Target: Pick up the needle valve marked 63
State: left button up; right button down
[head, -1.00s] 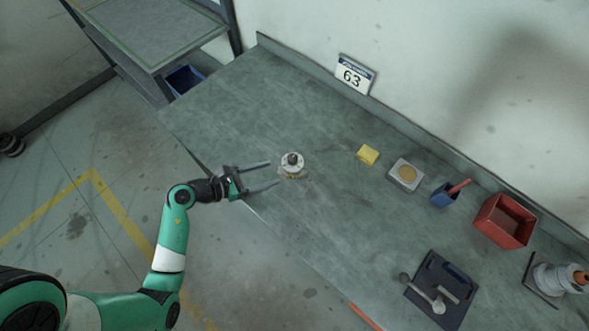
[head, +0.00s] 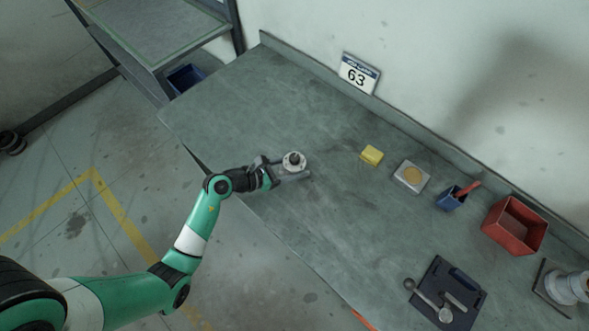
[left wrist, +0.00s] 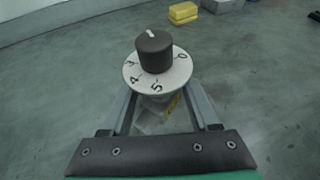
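The needle valve (head: 294,161) stands on the workbench near its front left edge. It has a dark knob and a pale round dial; in the left wrist view the knob (left wrist: 155,52) and numbered dial (left wrist: 181,72) sit above a partly hidden body with a yellow patch. I cannot read a 63 on the valve itself. My left gripper (head: 299,168) is around the valve, one finger on each side. In the left wrist view the fingers (left wrist: 160,102) stand apart, with gaps beside the body. My right gripper is not in view.
A wall sign (head: 358,75) reading 63 hangs behind the bench (head: 240,105). The bench around the valve is clear.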

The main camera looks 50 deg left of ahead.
pick_arm(q)
grip_shut()
dwell(1.2)
